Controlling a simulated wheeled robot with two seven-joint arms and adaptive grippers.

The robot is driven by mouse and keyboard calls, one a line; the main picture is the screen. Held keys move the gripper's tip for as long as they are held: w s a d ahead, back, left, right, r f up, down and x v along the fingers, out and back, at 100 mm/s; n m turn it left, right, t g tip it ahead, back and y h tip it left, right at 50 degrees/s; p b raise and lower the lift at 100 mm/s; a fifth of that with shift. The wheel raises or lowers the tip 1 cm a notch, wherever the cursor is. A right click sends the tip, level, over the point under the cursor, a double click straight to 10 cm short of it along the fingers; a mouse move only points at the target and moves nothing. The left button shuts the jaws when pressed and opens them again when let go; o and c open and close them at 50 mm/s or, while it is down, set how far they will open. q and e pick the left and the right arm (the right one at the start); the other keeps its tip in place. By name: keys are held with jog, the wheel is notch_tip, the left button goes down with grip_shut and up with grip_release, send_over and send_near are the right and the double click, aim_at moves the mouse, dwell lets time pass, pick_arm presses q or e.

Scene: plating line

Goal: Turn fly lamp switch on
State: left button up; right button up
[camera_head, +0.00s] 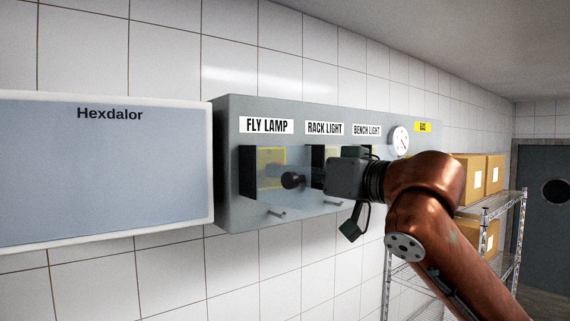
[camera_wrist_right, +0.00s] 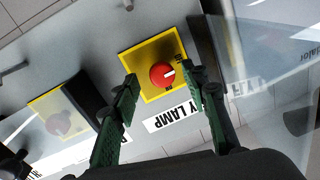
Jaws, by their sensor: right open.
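The fly lamp switch is a red round knob (camera_wrist_right: 162,75) with a white mark on a yellow plate (camera_wrist_right: 142,60), seen upside down in the right wrist view. The mark points roughly right there. My right gripper (camera_wrist_right: 161,79) is open, its green fingertips either side of the knob in that view; contact cannot be told. In the head view the right gripper (camera_head: 345,178) is in front of the grey switch box (camera_head: 228,165), and its fingertips are hard to make out. The FLY LAMP label (camera_head: 266,126) is above the yellow plate (camera_head: 271,165). My left gripper is out of view.
A clear pane (camera_wrist_right: 265,65) stands beside the fly lamp plate in the wrist view. The rack light switch (camera_wrist_right: 60,122) looks hazy, as if behind a cover. A Hexdalor panel (camera_head: 105,180) is left, a gauge (camera_head: 398,140) right, and a wire shelf (camera_head: 487,212) with boxes beyond.

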jog(key=shift+w+a, duration=0.4)
jog(key=shift+a, duration=0.2)
jog(key=shift+d, duration=0.15)
jog(key=shift+w, duration=0.1)
jog(key=shift+c, duration=0.5)
